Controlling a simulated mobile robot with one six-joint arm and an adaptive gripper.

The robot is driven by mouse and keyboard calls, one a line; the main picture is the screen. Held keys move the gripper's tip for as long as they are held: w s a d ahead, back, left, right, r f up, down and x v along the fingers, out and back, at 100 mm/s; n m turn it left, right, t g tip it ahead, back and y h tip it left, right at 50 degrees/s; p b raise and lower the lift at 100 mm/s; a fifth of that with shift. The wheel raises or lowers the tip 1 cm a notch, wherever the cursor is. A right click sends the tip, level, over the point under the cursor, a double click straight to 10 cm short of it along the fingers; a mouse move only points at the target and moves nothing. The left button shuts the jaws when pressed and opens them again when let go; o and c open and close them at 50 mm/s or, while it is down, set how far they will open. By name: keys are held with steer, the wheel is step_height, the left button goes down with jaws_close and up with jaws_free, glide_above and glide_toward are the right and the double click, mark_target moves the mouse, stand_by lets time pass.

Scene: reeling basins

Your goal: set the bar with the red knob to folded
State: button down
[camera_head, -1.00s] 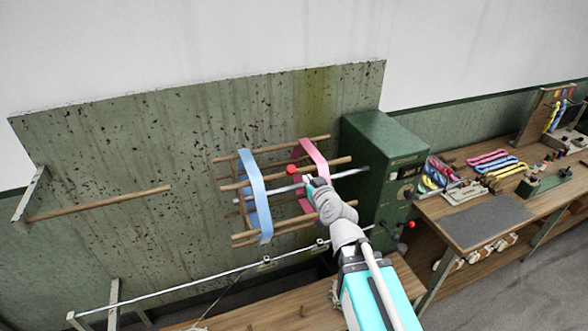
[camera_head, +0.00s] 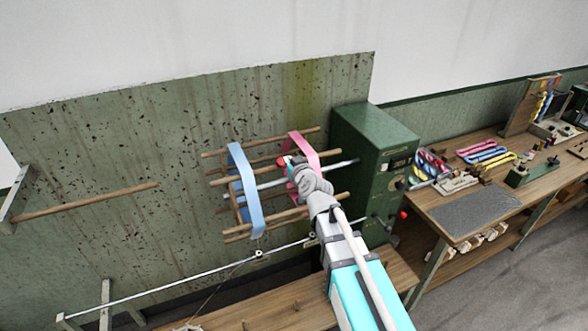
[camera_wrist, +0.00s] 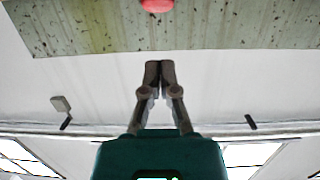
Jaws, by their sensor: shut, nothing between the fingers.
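The reel (camera_head: 262,140) has several wooden bars around a metal shaft, with a blue skein (camera_head: 246,190) and a pink skein (camera_head: 301,146) looped over it. The red knob (camera_head: 281,161) is between the two skeins, partly hidden by my gripper (camera_head: 291,162). In the wrist view the red knob (camera_wrist: 157,5) is cut off at the top edge, ahead of the fingertips, with a visible gap in the picture. My gripper (camera_wrist: 159,66) is shut and empty, its fingertips together. The knob's bar is largely hidden by my arm, so its set position is unclear.
A green machine box (camera_head: 375,160) stands right of the reel, with another small red knob (camera_head: 403,215) low on its side. A thin metal rod (camera_head: 190,284) runs below the reel. A workbench (camera_head: 470,206) with colored skeins is at the right.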

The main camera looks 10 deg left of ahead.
mark_target(282, 167)
steer(key=shift+w+a+f+b, duration=0.6)
steer(key=shift+w+f+b, duration=0.3)
steer(key=shift+f, duration=0.05)
steer(key=shift+w+a+f+b, duration=0.55)
steer(key=shift+w+f+b, duration=0.3)
steer(key=shift+w+f, duration=0.05)
steer(key=f+b, duration=0.1)
steer(key=w+a+f+b, duration=0.1)
steer(key=f+b, duration=0.1)
steer(key=w+f+b, duration=0.1)
steer(key=shift+a+f+b, duration=0.25)
steer(key=shift+f+b, duration=0.1)
steer(key=shift+b, duration=0.05)
steer(key=shift+r, duration=0.15)
